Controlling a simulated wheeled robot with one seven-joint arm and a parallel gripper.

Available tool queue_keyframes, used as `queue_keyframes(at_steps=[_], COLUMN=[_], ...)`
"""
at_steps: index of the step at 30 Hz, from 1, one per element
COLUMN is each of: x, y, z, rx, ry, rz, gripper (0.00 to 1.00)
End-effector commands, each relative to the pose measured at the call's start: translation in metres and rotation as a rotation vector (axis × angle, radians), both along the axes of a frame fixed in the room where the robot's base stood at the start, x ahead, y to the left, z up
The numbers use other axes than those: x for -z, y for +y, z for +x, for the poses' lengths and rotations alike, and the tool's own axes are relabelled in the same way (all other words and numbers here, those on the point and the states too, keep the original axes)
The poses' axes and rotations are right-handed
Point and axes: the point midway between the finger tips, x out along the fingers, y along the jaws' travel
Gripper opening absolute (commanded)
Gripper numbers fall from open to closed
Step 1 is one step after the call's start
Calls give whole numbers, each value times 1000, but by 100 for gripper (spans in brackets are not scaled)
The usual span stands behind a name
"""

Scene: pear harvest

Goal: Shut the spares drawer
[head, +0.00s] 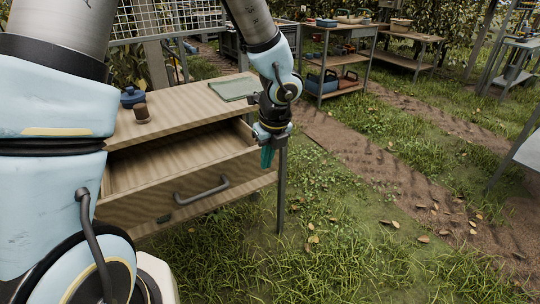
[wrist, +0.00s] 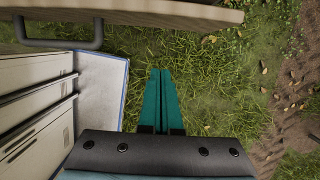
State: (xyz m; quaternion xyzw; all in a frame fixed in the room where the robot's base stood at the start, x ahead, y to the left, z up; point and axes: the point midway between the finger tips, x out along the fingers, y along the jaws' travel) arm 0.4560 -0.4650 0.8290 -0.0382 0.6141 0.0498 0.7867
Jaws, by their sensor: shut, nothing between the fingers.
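The drawer (head: 226,174) of a wooden bench stands pulled out, with a gap behind its front panel. The part of its inside that I can see is bare. A dark bar handle (head: 202,190) sits on its front. My gripper (head: 267,160) points down by the right end of the drawer front, with its teal fingers together and empty. In the wrist view the fingers (wrist: 161,74) hang over grass. The drawer front (wrist: 150,12) crosses the top of that view, with the handle (wrist: 62,43) to the left. The fingers look apart from both.
A green cloth or folder (head: 234,89), a brown jar (head: 142,113) and a blue pot (head: 133,96) stand on the bench top (head: 180,105). A grey bench leg (head: 282,185) is close behind my gripper. Open grass (head: 350,240) lies in front and to the right.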

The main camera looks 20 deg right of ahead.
Motion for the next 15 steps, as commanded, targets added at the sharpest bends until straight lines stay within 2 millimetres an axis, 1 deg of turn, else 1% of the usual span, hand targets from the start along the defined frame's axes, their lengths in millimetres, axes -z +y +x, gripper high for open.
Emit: queue_keyframes(at_steps=[1,7,9,10,15], x=[14,53,46,46,47], y=[0,2,4,4,6], z=[2,12,25,30,47], rx=[2,0,-6,-6,-4], ry=[3,2,0,0,0], rz=[2,2,-1,0,-1], gripper=[0,0,0,0,0])
